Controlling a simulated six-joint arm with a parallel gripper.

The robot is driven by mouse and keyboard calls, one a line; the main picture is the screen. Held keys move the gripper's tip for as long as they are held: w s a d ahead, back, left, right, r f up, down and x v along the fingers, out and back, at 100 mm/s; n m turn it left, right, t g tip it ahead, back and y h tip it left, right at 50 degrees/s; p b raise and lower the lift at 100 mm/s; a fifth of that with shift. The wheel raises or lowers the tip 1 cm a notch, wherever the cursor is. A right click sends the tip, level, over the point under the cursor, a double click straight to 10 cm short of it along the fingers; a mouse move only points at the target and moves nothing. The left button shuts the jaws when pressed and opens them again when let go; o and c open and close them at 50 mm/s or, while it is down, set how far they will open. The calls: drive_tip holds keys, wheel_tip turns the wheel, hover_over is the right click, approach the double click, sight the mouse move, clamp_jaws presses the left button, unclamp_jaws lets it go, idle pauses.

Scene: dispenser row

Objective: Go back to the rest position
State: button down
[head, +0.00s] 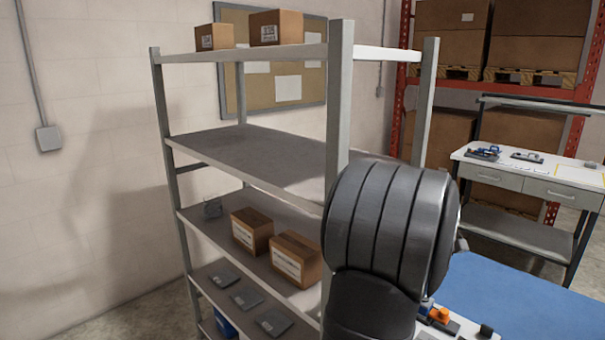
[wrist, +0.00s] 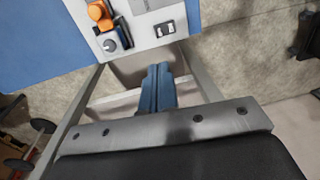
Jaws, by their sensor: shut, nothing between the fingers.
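My gripper (wrist: 158,68) shows in the wrist view as two blue-grey fingers side by side, shut and with nothing between them. It points toward the edge of a white surface (wrist: 140,42) with a blue area beside it. I cannot tell how far the fingertips are from it. In the head view a dark, ribbed part of my arm fills the lower right of centre, and my gripper does not show there.
A metal shelf unit (head: 341,100) with several cardboard boxes stands close behind my arm. An orange-and-dark item (wrist: 100,14) lies on the white surface. A blue surface (head: 520,290) is at lower right. A workbench (head: 530,175) and red racking (head: 402,60) stand farther back.

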drive_tip(key=f, duration=0.6)
drive_tip(key=s+a+f, duration=0.1)
drive_tip(key=f, duration=0.2)
drive_tip(key=shift+s+a+r, duration=0.4)
drive_tip(key=shift+s+a, duration=0.05)
drive_tip(key=shift+a, duration=0.05)
wheel_tip(320, 180, up, 8)
drive_tip(key=shift+w+d+r, duration=0.15)
drive_tip(key=shift+w+d, duration=0.25)
drive_tip(key=shift+d, duration=0.05)
drive_tip(key=c, duration=1.9)
unclamp_jaws()
drive_tip(key=shift+r, duration=0.1)
drive_tip(key=shift+c, duration=0.2)
drive_tip(key=o, duration=1.8)
drive_tip(key=s+d+r, duration=0.6)
drive_tip(key=r, duration=0.3)
drive_tip(key=shift+s+r+t+h, duration=0.15)
drive_tip(key=shift+s+t+h, duration=0.15)
drive_tip(key=shift+t+h, duration=0.1)
drive_tip(key=shift+o, duration=0.7)
drive_tip(key=shift+f, duration=0.35)
wheel_tip(320, 180, down, 9)
